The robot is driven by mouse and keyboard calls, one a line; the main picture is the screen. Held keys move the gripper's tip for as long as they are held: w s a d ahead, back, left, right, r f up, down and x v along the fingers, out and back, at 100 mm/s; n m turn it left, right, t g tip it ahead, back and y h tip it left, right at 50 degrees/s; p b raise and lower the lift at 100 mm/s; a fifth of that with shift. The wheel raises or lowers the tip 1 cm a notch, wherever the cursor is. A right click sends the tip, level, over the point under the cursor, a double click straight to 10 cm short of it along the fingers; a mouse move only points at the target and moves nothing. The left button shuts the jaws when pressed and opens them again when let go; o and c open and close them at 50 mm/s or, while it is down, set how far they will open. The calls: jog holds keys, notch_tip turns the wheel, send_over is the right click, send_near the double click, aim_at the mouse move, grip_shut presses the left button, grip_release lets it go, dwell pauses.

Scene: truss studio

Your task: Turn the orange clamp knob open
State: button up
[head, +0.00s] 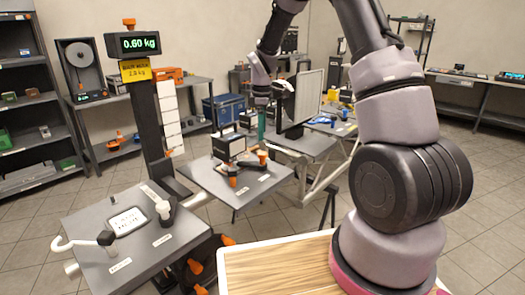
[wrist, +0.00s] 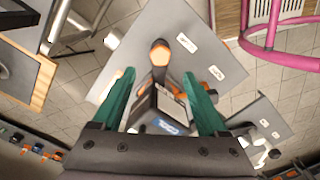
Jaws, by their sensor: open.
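An orange knob (wrist: 160,53) with a dark rim shows in the wrist view, just beyond my fingertips and between their lines. Behind it, a dark box (wrist: 157,104) sits partly between my fingers. In the head view, one orange knob (head: 262,156) stands right of the dark box (head: 229,147), and another orange part (head: 232,181) is in front of it. I cannot tell for certain which is the clamp knob. My gripper (wrist: 158,74) is open, its two green fingers spread and apart from the knob. In the head view my gripper (head: 261,126) hangs above the plate.
The grey plate (head: 211,180) carries two white labels. A nearer grey table (head: 97,262) holds a white hooked tube and a black-and-white fitting. A post with a 0.60 kg display (head: 139,43) stands at left. A grey upright panel (head: 303,98) stands behind my gripper.

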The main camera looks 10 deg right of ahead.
aim_at(262, 153)
notch_tip(262, 153, down, 8)
jog(key=shift+f, duration=0.15)
dwell(0.3)
grip_shut()
dwell(1.3)
